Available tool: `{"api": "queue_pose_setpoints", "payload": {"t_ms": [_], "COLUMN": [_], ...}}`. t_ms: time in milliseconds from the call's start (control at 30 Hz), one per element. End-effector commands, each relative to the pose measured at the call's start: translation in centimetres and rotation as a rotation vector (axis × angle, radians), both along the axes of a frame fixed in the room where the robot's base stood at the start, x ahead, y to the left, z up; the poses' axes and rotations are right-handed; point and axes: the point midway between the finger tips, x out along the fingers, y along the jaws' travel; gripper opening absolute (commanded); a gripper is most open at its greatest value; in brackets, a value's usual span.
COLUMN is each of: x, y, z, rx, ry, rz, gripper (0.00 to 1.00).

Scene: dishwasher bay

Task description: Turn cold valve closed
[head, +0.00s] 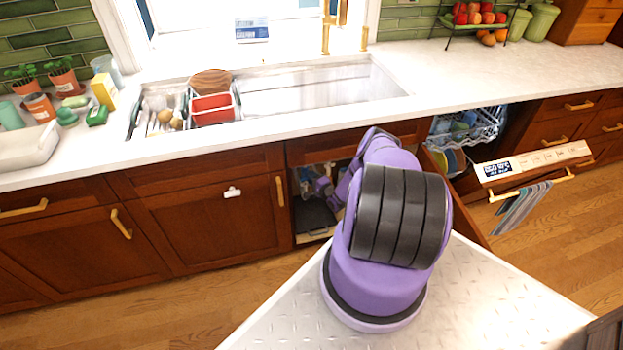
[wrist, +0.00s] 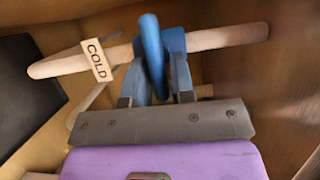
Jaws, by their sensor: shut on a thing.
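The cold valve has a blue handle (wrist: 151,45) on a pale pipe, in the upper middle of the wrist view. A tag reading "COLD" (wrist: 98,60) hangs on the pipe to the left of the handle. My gripper (wrist: 158,72) is shut on the blue handle, with one finger on each side of it. The fingers partly hide the handle's lower end and the valve body. In the head view my arm reaches into the open cabinet under the sink, and the valve cannot be made out there.
Wooden cabinet walls enclose the valve closely, and a dark panel (wrist: 27,90) stands at the left in the wrist view. In the head view a cabinet door (head: 461,193) stands open right of my arm. Beyond it the dishwasher door (head: 530,166) is open. The floor at left is clear.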

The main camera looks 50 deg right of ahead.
Motion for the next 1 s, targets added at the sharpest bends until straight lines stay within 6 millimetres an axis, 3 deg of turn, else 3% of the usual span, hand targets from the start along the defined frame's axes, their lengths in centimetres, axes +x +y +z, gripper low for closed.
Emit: {"api": "queue_pose_setpoints", "payload": {"t_ms": [67,100,167,567,1000], "x": [-0.1,-0.1,-0.1,-0.8,-8.2], "y": [-0.1,-0.1,-0.1,0.0,1.2], "z": [0.0,0.0,0.0,0.0,-0.1], "rx": [0.0,0.0,-0.001,0.0,0.001], "ry": [0.002,0.001,0.001,0.001,0.003], "rz": [-0.002,-0.002,-0.002,-0.001,-0.002], "gripper": [0.0,0.32,0.45,0.45,0.45]}}
